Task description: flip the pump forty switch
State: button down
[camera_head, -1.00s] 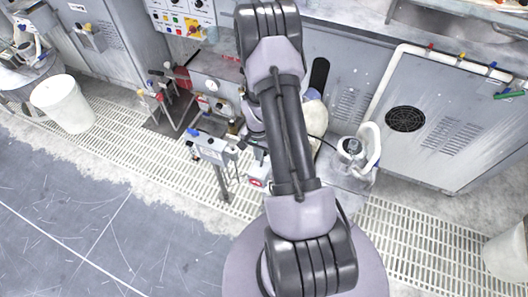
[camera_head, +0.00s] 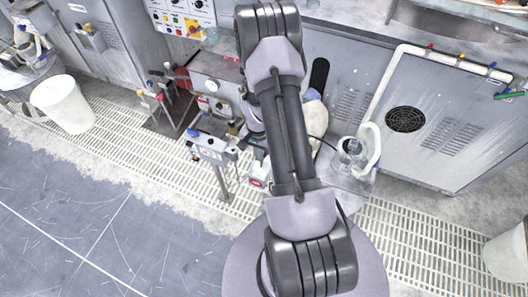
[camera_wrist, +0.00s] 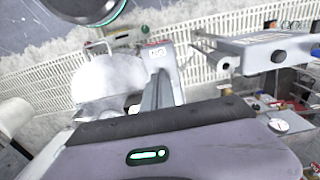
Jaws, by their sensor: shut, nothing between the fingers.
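The pump forty switch cannot be picked out; no label is readable as such. A control panel (camera_head: 185,18) with dials and coloured buttons stands at the top left of the head view. A pale box on a post (camera_head: 210,146) stands left of my arm, and a pale box with a bracket also shows at the right of the wrist view (camera_wrist: 270,48). My arm covers the middle of the head view and hides what lies behind it.
Valves with coloured handles (camera_head: 155,92) stand left of the middle. A white bin (camera_head: 63,104) stands on the grating (camera_head: 110,140). A grey cabinet (camera_head: 440,120) with a white pipe is at the right. The floor at the lower left (camera_head: 70,220) is clear.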

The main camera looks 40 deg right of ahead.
jog(key=shift+f+b, duration=2.2)
jog(key=shift+f, duration=0.3)
dwell(1.4)
notch_tip(320, 180, up, 7)
jog(key=p, duration=0.4)
dwell(0.5)
